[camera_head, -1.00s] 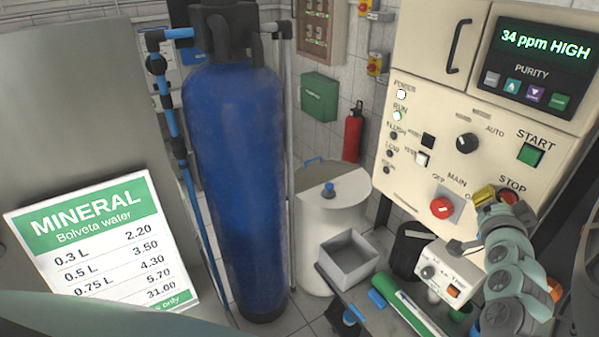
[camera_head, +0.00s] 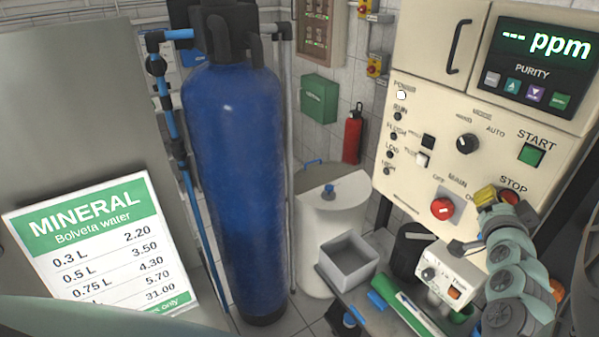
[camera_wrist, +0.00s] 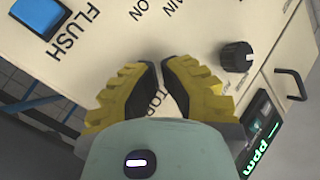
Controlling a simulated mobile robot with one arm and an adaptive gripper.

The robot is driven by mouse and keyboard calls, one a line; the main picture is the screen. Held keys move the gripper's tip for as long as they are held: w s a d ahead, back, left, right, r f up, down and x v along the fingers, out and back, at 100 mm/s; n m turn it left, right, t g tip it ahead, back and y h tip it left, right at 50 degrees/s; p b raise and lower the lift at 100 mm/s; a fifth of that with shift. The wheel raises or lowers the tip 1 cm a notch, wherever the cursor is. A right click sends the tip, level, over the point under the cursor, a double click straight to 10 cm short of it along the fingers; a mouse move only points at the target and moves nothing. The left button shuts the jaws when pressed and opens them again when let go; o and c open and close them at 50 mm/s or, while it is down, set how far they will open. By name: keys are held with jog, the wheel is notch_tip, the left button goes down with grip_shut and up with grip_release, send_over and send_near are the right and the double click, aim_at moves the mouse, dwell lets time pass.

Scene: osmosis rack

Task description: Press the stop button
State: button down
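The red stop button (camera_head: 510,197) is on the cream control panel (camera_head: 415,180), just below the STOP label. It is partly hidden behind my arm's end in the head view. My gripper (camera_head: 484,195) has yellow fingers and is at the panel, just left of the button in the picture. In the wrist view my gripper (camera_wrist: 160,65) has its dark fingertips close together with nothing held between them. Part of the STOP lettering shows between the fingers; the button is hidden there. I cannot tell whether the fingertips touch it. The display (camera_head: 545,45) reads "--- ppm".
A green START button (camera_head: 530,154) is above STOP. A red main switch (camera_head: 442,209) and a black selector knob (camera_head: 467,143) are to the left. A white box (camera_head: 447,270) and a grey bin (camera_head: 347,262) stand below the panel. A blue FLUSH button (camera_wrist: 40,15) shows in the wrist view.

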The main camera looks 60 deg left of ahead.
jog(key=shift+s, duration=0.65)
jog(key=s, duration=0.5)
jog(key=shift+a+p, duration=0.15)
jog(key=shift+p, duration=0.25)
